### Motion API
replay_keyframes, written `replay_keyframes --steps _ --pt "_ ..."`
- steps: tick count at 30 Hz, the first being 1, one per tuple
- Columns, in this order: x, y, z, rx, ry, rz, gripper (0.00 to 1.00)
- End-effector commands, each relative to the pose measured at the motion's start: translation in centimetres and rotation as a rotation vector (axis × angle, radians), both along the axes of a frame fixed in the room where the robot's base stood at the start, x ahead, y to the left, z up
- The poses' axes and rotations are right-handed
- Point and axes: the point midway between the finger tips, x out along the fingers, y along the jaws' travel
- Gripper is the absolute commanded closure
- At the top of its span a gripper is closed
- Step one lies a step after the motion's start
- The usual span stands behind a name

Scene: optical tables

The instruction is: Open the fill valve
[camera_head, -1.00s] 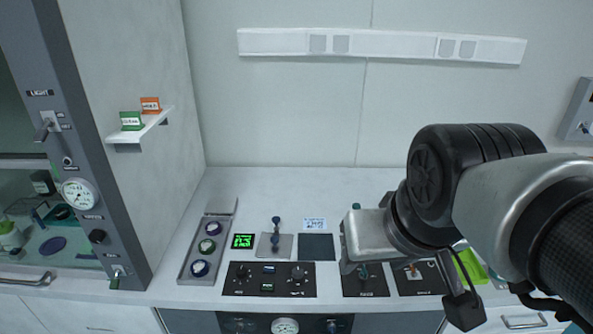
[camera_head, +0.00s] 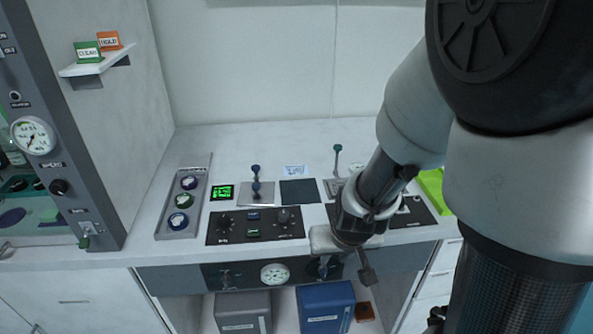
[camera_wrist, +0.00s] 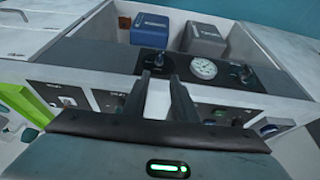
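The front panel (camera_head: 250,275) below the bench edge carries a round gauge (camera_head: 275,274) with a valve on each side. The left valve (camera_head: 228,279) is in clear view. The right valve (camera_head: 322,267) is partly hidden by my gripper (camera_head: 331,240) in the head view. I cannot read which one is the fill valve. The wrist view shows the panel upside down, with the gauge (camera_wrist: 203,68) and the same right valve (camera_wrist: 152,62) just beyond my fingertips. My gripper (camera_wrist: 160,80) is open, with a gap between its fingers and nothing held. I cannot tell if it touches the valve.
A blue box (camera_head: 325,308) and a grey box (camera_head: 243,312) stand under the panel.

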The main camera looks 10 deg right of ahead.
Motion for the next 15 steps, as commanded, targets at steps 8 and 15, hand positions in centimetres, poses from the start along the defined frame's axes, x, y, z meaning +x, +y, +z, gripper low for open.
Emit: replay_keyframes --steps 8,15 --pt "1.5 -0.1 -4.4 -0.001 0.003 -0.003 0.75" --pt "3.5 -0.1 -9.2 0.001 0.003 -0.003 0.75"
